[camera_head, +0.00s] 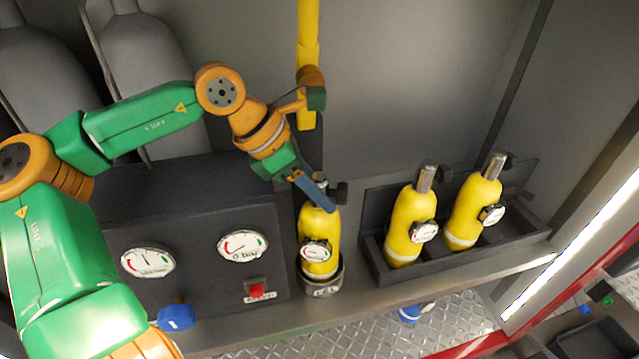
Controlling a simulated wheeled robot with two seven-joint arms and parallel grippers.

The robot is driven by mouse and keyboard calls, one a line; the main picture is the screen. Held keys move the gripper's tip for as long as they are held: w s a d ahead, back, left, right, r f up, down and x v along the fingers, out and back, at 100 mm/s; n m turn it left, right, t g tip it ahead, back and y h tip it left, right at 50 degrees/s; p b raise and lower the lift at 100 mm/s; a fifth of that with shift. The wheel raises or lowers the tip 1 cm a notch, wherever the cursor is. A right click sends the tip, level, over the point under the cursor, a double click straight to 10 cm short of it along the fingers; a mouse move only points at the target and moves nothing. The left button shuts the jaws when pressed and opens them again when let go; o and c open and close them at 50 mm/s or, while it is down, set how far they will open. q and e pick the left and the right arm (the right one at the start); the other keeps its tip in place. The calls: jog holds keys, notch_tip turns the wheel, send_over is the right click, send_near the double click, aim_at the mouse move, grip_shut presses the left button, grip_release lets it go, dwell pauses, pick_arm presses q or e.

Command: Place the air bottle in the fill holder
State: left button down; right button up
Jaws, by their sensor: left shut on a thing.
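A yellow air bottle (316,232) with a round gauge stands upright with its base inside the round dark fill holder (321,287), beside the fill panel. My left gripper (318,200) reaches down from the upper left and is shut on the top of this bottle, at its valve end. The fingertips partly hide the valve. My right gripper is not in view.
Two more yellow bottles (411,225) (468,208) stand in a dark rack (375,262) to the right. A dark panel (200,215) with two gauges, a red switch (258,288) and a blue knob (176,317) is at the left. A yellow vertical pipe (308,60) rises behind my left wrist.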

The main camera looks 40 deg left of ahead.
pick_arm(q)
jog(key=c, duration=0.5)
grip_release()
jog(key=shift+s+d, duration=0.1)
jog(key=shift+s, duration=0.1)
jog(key=v, duration=1.2)
jog(key=shift+r+b, duration=0.15)
jog(key=shift+b, duration=0.25)
